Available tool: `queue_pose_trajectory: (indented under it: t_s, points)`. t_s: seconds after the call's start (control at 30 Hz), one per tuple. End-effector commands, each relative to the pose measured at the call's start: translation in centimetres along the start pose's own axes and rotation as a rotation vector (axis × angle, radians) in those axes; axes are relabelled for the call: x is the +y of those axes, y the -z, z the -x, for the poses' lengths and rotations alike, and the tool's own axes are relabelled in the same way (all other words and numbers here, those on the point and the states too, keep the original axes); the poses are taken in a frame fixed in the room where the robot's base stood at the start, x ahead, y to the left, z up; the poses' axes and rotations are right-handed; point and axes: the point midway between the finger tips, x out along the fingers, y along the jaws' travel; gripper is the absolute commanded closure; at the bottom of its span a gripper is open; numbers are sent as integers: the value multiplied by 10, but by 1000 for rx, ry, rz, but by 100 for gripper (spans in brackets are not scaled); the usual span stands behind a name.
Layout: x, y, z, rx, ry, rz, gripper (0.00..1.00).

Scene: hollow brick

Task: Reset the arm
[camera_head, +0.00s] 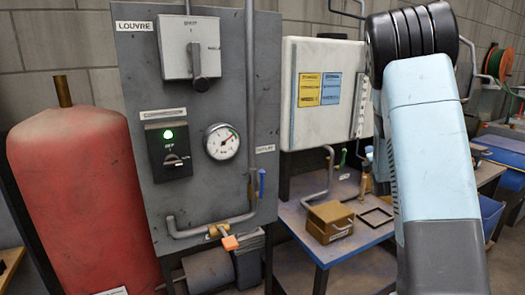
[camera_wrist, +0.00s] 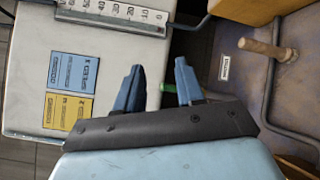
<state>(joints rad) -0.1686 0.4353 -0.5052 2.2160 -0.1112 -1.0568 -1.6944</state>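My arm (camera_head: 432,140) rises along the right side of the head view, with light blue and grey links and a black ribbed joint at the top. The gripper itself is hidden in that view. In the wrist view, my gripper (camera_wrist: 158,68) has two blue fingers spread apart with nothing held between them. The fingers point toward the gap between a white cabinet (camera_wrist: 88,62) and a worn table surface. Whether they touch anything is hard to tell. The cabinet also shows in the head view (camera_head: 318,60), left of my arm, with yellow and blue labels.
A grey panel (camera_head: 220,105) labelled LOUVRE carries a switch box, a green-lit control and a gauge (camera_head: 221,142). A red tank (camera_head: 72,185) stands at left. A blue-topped table (camera_head: 300,232) bears a brown box (camera_head: 329,222). Pipes run close by.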

Motion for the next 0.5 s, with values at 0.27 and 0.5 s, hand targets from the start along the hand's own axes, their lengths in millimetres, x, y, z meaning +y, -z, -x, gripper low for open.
queue_pose_trajectory:
  t_s: [0.27,0.5]
  points:
    - [34,-6,42,8,190,-399,62]
    - [61,-2,94,4,361,-716,62]
